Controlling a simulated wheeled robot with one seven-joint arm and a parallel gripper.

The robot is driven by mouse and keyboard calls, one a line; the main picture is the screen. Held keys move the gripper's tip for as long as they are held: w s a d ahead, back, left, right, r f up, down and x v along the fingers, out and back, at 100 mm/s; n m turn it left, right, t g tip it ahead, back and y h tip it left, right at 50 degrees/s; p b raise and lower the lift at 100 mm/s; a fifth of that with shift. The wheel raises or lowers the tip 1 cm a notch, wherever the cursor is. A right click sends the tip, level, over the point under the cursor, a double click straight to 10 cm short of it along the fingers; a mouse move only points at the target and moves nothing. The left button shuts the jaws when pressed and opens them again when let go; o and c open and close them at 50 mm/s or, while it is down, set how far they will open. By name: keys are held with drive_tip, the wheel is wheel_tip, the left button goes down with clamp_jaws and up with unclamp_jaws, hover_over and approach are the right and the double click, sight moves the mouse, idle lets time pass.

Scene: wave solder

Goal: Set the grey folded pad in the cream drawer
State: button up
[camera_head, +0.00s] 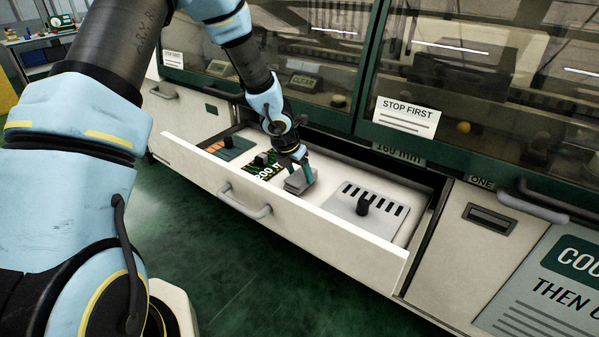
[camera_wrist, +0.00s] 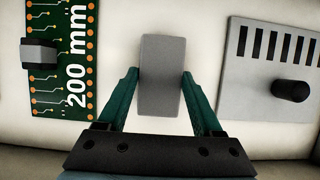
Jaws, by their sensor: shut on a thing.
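The cream drawer (camera_head: 330,228) is pulled open beneath the machine's glazed front. The grey folded pad (camera_head: 299,182) is between the fingers of my gripper (camera_head: 300,172), inside the drawer's outline. In the wrist view the pad (camera_wrist: 162,78) stands between the two green fingers of my gripper (camera_wrist: 161,92), which are shut on its sides. The pale drawer floor shows around it. I cannot tell whether the pad touches the floor.
To the pad's left in the drawer lies a green board marked 200 mm (camera_wrist: 62,60) with a dark block on it. To its right is a grey slotted plate (camera_head: 362,208) with a black knob. Bare floor separates them. The drawer's front wall and handle (camera_head: 245,205) stand nearest.

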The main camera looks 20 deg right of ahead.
drive_tip(key=shift+f+b, duration=0.45)
drive_tip(key=shift+f, duration=0.15)
idle(0.6)
drive_tip(key=o, duration=1.4)
drive_tip(key=shift+r, duration=0.1)
drive_tip(key=p+v, duration=0.4)
drive_tip(key=v, duration=0.6)
drive_tip(key=shift+s+a+r+p, duration=0.1)
drive_tip(key=shift+a+r+p, duration=0.05)
drive_tip(key=shift+r+p, duration=0.2)
